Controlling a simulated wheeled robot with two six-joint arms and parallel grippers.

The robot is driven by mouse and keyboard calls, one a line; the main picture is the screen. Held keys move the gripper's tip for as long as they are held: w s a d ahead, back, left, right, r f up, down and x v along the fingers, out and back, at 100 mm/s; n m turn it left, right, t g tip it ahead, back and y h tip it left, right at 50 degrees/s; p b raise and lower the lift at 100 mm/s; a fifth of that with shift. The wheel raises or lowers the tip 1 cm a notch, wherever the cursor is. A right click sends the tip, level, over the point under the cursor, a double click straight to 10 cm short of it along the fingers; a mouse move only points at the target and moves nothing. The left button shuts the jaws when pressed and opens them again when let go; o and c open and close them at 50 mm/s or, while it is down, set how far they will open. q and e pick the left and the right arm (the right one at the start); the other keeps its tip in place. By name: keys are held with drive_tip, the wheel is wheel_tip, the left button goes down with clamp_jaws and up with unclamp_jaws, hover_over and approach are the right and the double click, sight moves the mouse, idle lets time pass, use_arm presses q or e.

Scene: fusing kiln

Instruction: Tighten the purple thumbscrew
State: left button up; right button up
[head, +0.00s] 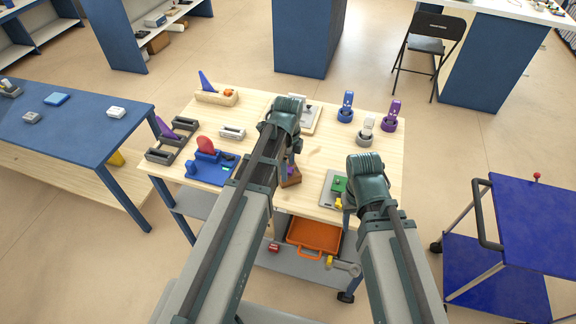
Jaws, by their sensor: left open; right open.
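A purple upright piece (394,108), which looks like the purple thumbscrew, stands in a round purple base at the back right of the wooden table (315,155). It is too small to tell how far it is screwed in. My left gripper (295,151) is open over the middle of the table, left of the purple piece and apart from it, above a brown block (291,178).
A blue upright piece (346,104) and a grey-white one (367,127) stand near the purple one. A blue fixture with a red knob (206,145) and grey holders (160,155) are at left. An orange tray (315,236) sits below. A blue cart (535,218) stands right.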

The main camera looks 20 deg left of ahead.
use_arm(q)
clamp_jaws()
drive_tip(key=m, duration=0.5)
idle(0.5)
drive_tip(key=m, duration=0.5)
drive_tip(key=shift+m, duration=0.3)
unclamp_jaws()
drive_tip(key=shift+m, duration=0.3)
drive_tip(key=shift+r, duration=0.15)
